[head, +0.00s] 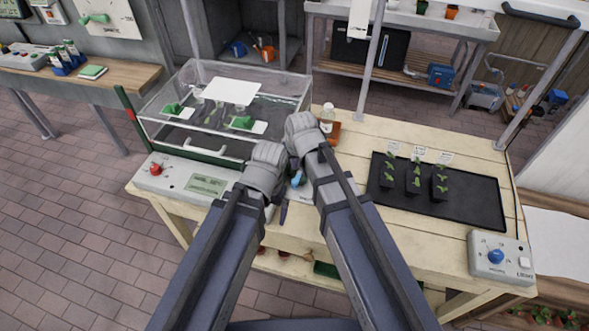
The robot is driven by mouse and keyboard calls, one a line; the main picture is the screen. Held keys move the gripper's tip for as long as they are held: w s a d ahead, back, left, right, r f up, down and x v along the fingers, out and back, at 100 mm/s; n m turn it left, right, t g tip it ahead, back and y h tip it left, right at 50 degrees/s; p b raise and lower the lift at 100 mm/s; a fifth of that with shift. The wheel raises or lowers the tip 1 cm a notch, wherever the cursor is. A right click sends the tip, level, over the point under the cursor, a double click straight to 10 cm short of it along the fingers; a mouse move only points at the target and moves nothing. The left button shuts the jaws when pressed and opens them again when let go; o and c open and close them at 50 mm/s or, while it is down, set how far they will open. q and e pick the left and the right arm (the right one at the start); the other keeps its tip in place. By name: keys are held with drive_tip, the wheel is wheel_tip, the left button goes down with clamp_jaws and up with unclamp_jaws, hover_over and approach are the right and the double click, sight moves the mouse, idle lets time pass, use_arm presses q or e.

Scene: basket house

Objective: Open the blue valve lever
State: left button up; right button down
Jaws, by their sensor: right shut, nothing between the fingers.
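A small light-blue piece (298,179), which may be the blue valve lever, shows in the narrow gap between my two arms, near the front of the bench. My arms hide most of what surrounds it. My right gripper (295,166) is shut and empty, close by the blue piece. Whether it touches it I cannot tell. My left gripper (283,212) is mostly hidden below its wrist, with one dark tip showing over the bench's front part. Its opening cannot be made out.
A clear-walled propagator box (222,147) stands left on the wooden bench (345,185), above a control panel with a red knob (155,168). A black tray (470,200) with seedlings lies right. A control box with a blue knob (495,256) sits at the right corner.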

sight(297, 177)
drive_tip(key=b+x, duration=0.9)
drive_tip(key=shift+f, duration=0.45)
